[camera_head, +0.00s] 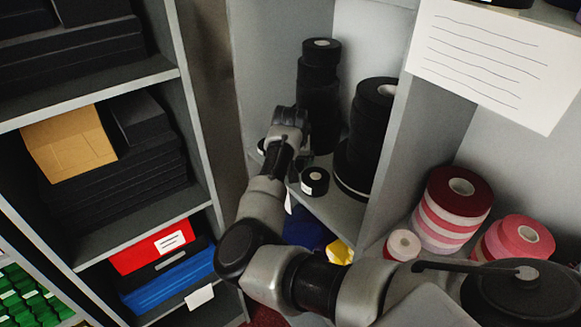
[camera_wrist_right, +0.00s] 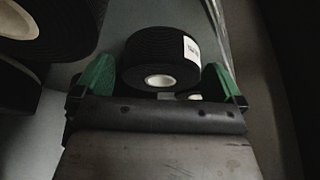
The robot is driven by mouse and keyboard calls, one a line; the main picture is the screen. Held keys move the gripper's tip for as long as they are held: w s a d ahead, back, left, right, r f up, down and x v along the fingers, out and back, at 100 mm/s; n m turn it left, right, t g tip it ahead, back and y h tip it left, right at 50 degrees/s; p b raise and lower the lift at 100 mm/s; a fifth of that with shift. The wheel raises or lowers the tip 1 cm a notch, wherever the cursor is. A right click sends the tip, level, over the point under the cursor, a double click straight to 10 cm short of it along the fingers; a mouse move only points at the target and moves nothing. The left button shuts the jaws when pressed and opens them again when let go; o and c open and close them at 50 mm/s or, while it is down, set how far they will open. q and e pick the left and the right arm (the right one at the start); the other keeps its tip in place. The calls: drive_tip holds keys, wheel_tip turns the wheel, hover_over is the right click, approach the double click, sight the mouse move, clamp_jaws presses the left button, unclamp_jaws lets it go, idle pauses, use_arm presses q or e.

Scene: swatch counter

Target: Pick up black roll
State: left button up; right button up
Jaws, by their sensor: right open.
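Several black rolls stand in the grey cubby in the head view: a taller stack (camera_head: 318,85) at the back, a wide stack (camera_head: 370,125) to its right, and a small roll (camera_head: 315,181) near the shelf's front edge. My right gripper (camera_head: 288,118) is in front of the back stack; its fingertips are hidden there. In the right wrist view, a black roll (camera_wrist_right: 160,55) with a white core and a white label lies between the green fingers of my open right gripper (camera_wrist_right: 157,72). The fingers stand apart on both sides of it. My left gripper is out of view.
A larger black roll (camera_wrist_right: 45,30) is close at upper left in the wrist view. A grey partition (camera_head: 400,150) separates the black rolls from red and pink rolls (camera_head: 455,205) at right. A shelf with black boxes (camera_head: 115,180) and a red box (camera_head: 150,248) is at left.

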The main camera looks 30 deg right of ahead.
drive_tip(key=shift+s+a+r, duration=0.1)
drive_tip(key=shift+s+a, duration=0.05)
drive_tip(key=shift+s, duration=0.1)
drive_tip(key=shift+c, duration=0.2)
drive_tip(key=c, duration=0.9)
